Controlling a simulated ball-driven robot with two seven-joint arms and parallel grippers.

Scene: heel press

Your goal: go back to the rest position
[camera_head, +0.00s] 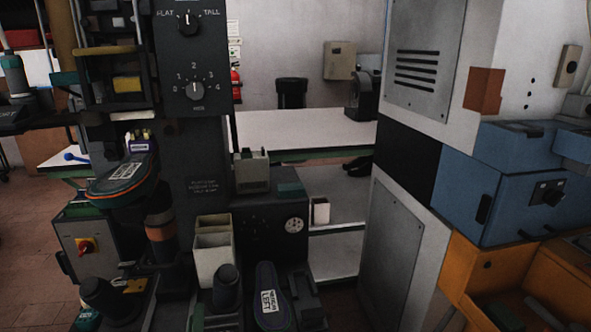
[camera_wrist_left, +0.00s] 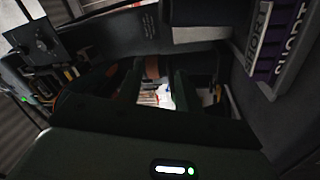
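My left gripper (camera_wrist_left: 157,80) shows in the left wrist view as two dark fingers standing apart, with a lit patch and a brown band visible in the gap. Nothing is seen held between them. A dark shoe piece with an orange edge and a white label (camera_head: 122,180) sits near an orange-banded post (camera_head: 160,224). A similar piece labelled LEFT (camera_head: 268,296) lies at the lower middle. My right gripper is not in view.
The dark press panel with knobs (camera_head: 193,60) stands left of centre. A dark rack (camera_head: 110,105) is beside it. A grey cabinet (camera_head: 393,255), blue unit (camera_head: 505,185) and orange bin (camera_head: 510,270) crowd the right. A white bench (camera_head: 300,130) is behind. A purple-and-white label (camera_wrist_left: 285,40) is close to the left wrist.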

